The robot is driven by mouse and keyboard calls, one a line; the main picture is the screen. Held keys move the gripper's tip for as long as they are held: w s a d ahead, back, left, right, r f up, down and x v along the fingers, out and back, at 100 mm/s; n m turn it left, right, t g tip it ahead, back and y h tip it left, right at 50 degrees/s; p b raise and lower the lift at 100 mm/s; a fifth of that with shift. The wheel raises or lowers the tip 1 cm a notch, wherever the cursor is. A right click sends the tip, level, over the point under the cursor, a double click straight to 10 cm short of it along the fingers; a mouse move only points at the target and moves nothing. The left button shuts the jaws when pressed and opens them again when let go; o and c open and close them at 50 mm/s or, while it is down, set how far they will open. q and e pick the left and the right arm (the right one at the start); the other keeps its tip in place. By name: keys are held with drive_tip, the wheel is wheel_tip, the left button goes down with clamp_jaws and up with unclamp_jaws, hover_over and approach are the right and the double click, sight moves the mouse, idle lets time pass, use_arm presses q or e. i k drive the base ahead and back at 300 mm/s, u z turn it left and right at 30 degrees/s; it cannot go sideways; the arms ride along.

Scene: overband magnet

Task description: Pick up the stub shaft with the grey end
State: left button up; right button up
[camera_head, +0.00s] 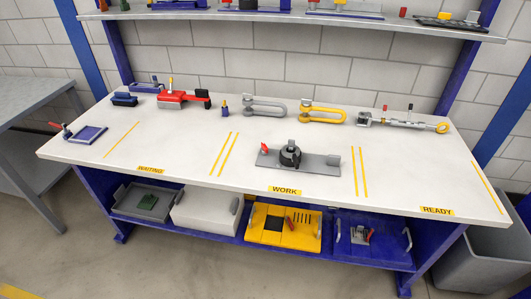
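I cannot pick out the stub shaft with the grey end for certain at this size. A grey U-shaped piece (265,106) lies at the back middle of the white bench (200,150), with a similar yellow one (322,114) to its right. A grey rod-like assembly (400,122) with a yellow ring end lies at the back right. A grey plate (320,163) with a black round holder (290,157) and a red handle sits in the WORK area. Neither of my grippers is in view.
A red tool (183,97), blue block (124,99) and blue plate (90,134) stand on the left. An upper shelf (290,17) crosses behind. Trays, including a yellow one (284,228), sit below. The bench front by READY is clear.

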sight(291, 143)
drive_tip(key=u, duration=0.7)
drive_tip(key=i, duration=0.7)
drive_tip(key=z, duration=1.25)
